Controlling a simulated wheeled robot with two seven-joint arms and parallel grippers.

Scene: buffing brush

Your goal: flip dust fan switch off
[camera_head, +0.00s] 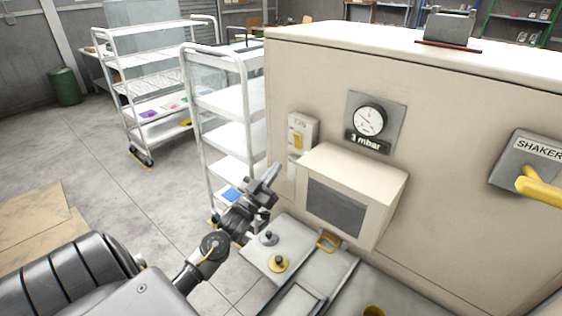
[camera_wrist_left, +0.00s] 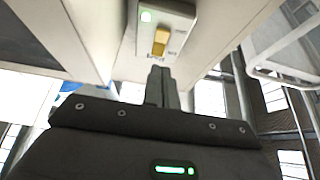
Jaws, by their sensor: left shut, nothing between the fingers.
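The fan switch is a pale grey box (camera_head: 303,128) with a yellow rocker (camera_head: 297,141), mounted on the left part of the beige cabinet front. The small lettering there is unreadable. My left gripper (camera_head: 271,176) is shut and empty, below and left of the switch. In the left wrist view its fingertips (camera_wrist_left: 159,72) point at the rocker's end of the box and look apart from the rocker. My right gripper is not in view.
A beige hood with a dark window (camera_head: 337,208) juts out right of my left gripper. A pressure gauge (camera_head: 369,121) and a shaker panel with a yellow lever (camera_head: 538,187) are further right. White shelf carts (camera_head: 228,103) stand left of the cabinet. Knobbed weights (camera_head: 278,264) sit below.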

